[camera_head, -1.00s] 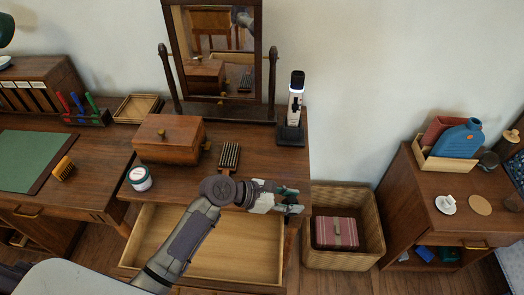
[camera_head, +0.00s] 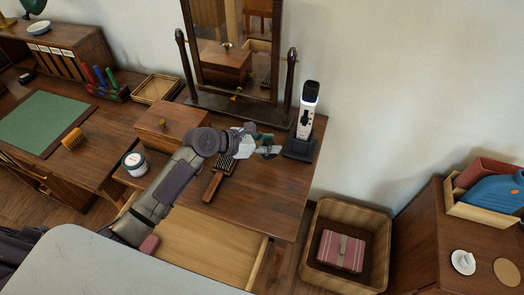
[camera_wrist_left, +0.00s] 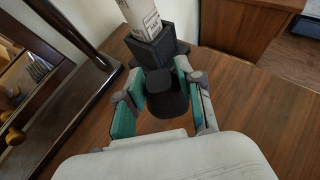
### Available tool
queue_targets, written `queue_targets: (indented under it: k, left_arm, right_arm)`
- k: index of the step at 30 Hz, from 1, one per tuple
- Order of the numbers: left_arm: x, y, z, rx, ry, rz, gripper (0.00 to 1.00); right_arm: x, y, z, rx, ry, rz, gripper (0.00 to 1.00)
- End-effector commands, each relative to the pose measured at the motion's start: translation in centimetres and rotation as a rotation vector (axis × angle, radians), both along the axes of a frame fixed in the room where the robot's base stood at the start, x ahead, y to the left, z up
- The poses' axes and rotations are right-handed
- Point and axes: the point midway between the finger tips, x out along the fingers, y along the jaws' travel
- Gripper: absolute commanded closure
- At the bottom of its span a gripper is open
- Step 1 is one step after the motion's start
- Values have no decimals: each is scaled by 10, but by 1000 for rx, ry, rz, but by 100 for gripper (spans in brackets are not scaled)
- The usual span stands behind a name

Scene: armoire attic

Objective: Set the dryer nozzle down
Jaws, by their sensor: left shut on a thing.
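My left gripper (camera_head: 269,146) is over the dressing table top (camera_head: 255,200), just left of a black stand (camera_head: 299,150) that holds an upright white and black device. In the left wrist view, the gripper (camera_wrist_left: 164,92) is shut on a small black dryer nozzle (camera_wrist_left: 167,100). The nozzle sits between the teal fingers, in front of the black stand (camera_wrist_left: 152,50). Whether it touches the table top cannot be told. In the head view the nozzle is too hidden by the fingers to make out. My right gripper is not in view.
A hairbrush (camera_head: 213,186) lies below the gripper, and a wooden box (camera_head: 172,128) and round jar (camera_head: 135,163) stand to the left. The mirror (camera_head: 235,55) stands behind. The drawer (camera_head: 205,250) is open in front. The table's front right part is clear.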

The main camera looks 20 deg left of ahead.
Motion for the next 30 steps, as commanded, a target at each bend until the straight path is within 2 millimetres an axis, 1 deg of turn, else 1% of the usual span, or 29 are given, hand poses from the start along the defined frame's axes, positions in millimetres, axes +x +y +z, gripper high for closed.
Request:
queue_targets:
  k: [1,3,6,9,16,19,26,29,30]
  left_arm:
    - [6,9,-8,1,1,4,87]
    - [12,17,-14,-1,1,3,87]
    - [17,25,-19,-1,0,1,87]
    - [19,28,-23,-2,-1,0,87]
    - [18,27,-56,-2,2,1,87]
    - [18,27,-60,-2,-1,0,87]
    - [18,27,-60,-1,-1,0,87]
    - [18,27,-63,-1,0,0,87]
    - [18,27,-63,-1,-1,0,59]
  right_arm:
    - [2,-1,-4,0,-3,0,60]
    - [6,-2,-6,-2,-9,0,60]
    - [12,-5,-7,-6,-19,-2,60]
    - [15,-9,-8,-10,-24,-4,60]
    - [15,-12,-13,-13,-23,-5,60]
    - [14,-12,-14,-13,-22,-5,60]
    - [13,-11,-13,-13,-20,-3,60]
    - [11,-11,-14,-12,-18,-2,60]
    - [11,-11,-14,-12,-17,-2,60]
